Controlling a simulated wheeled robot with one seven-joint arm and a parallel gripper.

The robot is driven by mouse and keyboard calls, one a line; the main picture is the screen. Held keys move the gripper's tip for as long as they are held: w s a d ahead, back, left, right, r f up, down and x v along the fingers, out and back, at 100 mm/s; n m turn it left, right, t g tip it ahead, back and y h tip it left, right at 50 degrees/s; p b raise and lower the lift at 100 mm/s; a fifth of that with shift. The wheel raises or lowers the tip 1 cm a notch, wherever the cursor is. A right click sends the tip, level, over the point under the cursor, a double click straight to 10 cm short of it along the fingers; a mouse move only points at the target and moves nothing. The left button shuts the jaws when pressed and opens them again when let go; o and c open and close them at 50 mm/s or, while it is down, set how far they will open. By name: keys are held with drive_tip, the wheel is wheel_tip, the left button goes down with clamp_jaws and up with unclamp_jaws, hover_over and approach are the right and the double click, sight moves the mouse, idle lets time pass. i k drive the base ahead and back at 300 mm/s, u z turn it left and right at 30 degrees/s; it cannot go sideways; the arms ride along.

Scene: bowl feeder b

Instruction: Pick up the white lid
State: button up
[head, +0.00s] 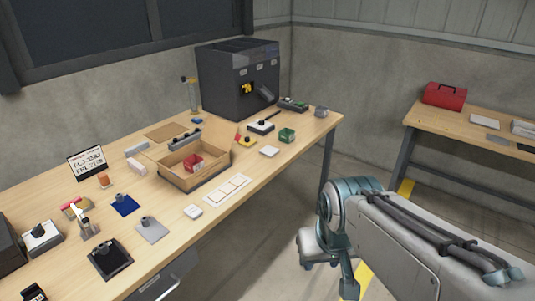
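A flat, pale white square piece (269,151) lies on the workbench (237,218) near its front edge, right of the cardboard box. A smaller white block-like piece (193,211) lies further left near the same edge. I cannot tell for sure which of them is the white lid. My gripper end (320,248) hangs at the end of my arm, in front of the bench and over the floor, apart from both white pieces. Its fingers are not clear enough to show whether it is open or shut. I see nothing held in it.
A white panelled strip (228,190) lies between the two white pieces. An open cardboard box (184,178) holds a red item. A green block (287,135) and yellow part (247,141) lie nearby. A dark machine (225,85) stands behind. A second bench (470,124) is at right.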

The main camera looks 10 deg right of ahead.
sight(270, 152)
drive_tip(key=z, duration=0.7)
drive_tip(key=i, duration=1.75)
drive_tip(key=u, duration=0.75)
drive_tip(key=i, duration=0.45)
drive_tip(key=u, duration=0.3)
